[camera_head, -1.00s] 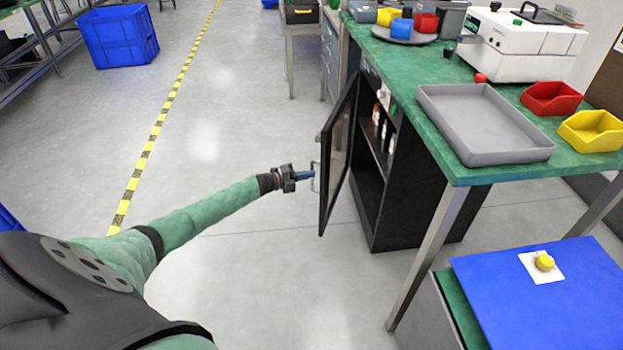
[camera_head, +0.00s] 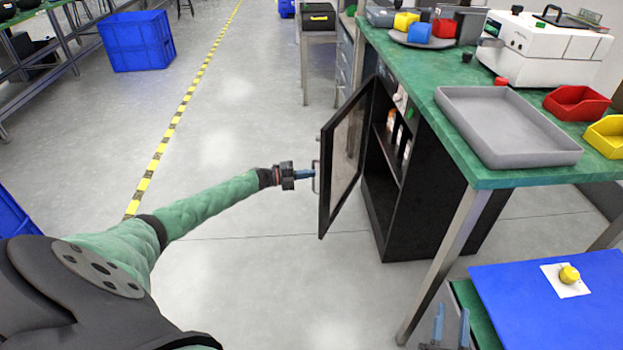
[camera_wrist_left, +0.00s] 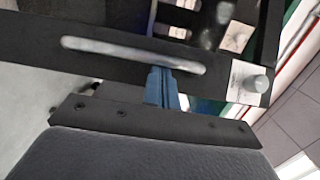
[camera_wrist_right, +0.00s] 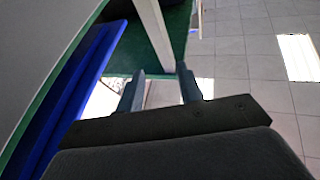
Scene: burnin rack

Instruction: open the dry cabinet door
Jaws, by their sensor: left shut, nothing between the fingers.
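The dry cabinet (camera_head: 440,190) is black and stands under the green-topped bench. Its dark-framed glass door (camera_head: 345,160) is partly open, swung out to the left, showing shelves with small bottles inside. The door handle (camera_head: 316,178) is a pale bar on the door's free edge; it also shows in the left wrist view (camera_wrist_left: 100,46). My left gripper (camera_head: 312,173) is shut with its blue fingers at the handle, nothing between them; whether they touch the bar is unclear. My right gripper (camera_head: 451,325) is open and empty at the bottom edge, low beside the blue-topped surface.
A grey tray (camera_head: 470,95) and red and yellow bins (camera_head: 578,103) sit on the bench. A bench leg (camera_head: 445,260) stands in front of the cabinet. A blue panel with a yellow knob (camera_head: 569,274) is at lower right. The floor left of the door is clear.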

